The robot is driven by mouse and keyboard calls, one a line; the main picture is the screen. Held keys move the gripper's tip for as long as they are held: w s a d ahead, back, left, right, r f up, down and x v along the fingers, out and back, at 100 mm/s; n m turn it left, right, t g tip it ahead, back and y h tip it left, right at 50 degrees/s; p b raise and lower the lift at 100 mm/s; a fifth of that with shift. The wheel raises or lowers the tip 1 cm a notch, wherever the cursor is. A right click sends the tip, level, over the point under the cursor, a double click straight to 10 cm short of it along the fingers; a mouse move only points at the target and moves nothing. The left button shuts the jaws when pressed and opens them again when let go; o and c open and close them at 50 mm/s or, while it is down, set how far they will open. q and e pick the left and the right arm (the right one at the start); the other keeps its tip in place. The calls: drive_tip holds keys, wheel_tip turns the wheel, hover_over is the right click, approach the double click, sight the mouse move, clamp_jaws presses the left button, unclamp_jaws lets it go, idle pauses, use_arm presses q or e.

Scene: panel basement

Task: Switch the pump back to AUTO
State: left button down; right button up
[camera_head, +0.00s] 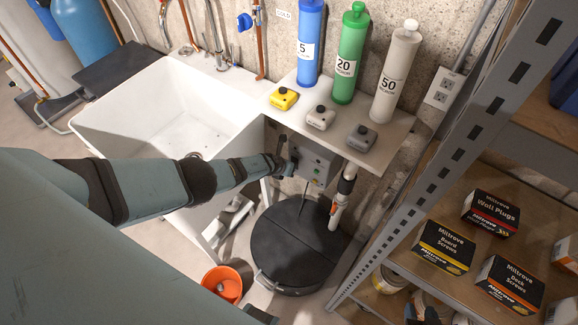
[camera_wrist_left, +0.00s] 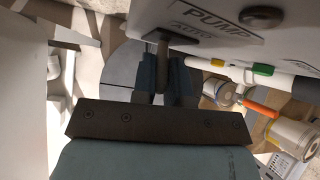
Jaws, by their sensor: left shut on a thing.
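The grey pump control box (camera_head: 312,168) is fixed under the shelf beside the sink, with small round fittings on its face. In the left wrist view, the box face (camera_wrist_left: 235,17) reads PUMP and AUTO, and a short switch lever (camera_wrist_left: 162,48) stands out by the AUTO label. My left gripper (camera_wrist_left: 162,75) is shut on this lever, one finger on each side. In the head view my left gripper (camera_head: 284,163) is at the box's left side, and its fingertips are partly hidden. A dark end of my other arm shows at the bottom edge; its jaws cannot be made out.
A white sink (camera_head: 150,105) is on the left. Bottles and small yellow, white and grey blocks stand on the shelf (camera_head: 395,133) above the box. A round black lid (camera_head: 295,245) and orange bucket (camera_head: 228,283) are below. A metal rack (camera_head: 400,185) with boxes is right.

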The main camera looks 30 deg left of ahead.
drive_tip(key=shift+r, duration=0.1)
idle(0.3)
use_arm(q)
drive_tip(key=c, duration=1.1)
unclamp_jaws()
drive_tip(key=shift+c, duration=0.2)
use_arm(e)
drive_tip(key=shift+w+r, duration=0.1)
use_arm(q)
drive_tip(key=shift+r, duration=0.1)
use_arm(e)
drive_tip(key=shift+r, duration=0.1)
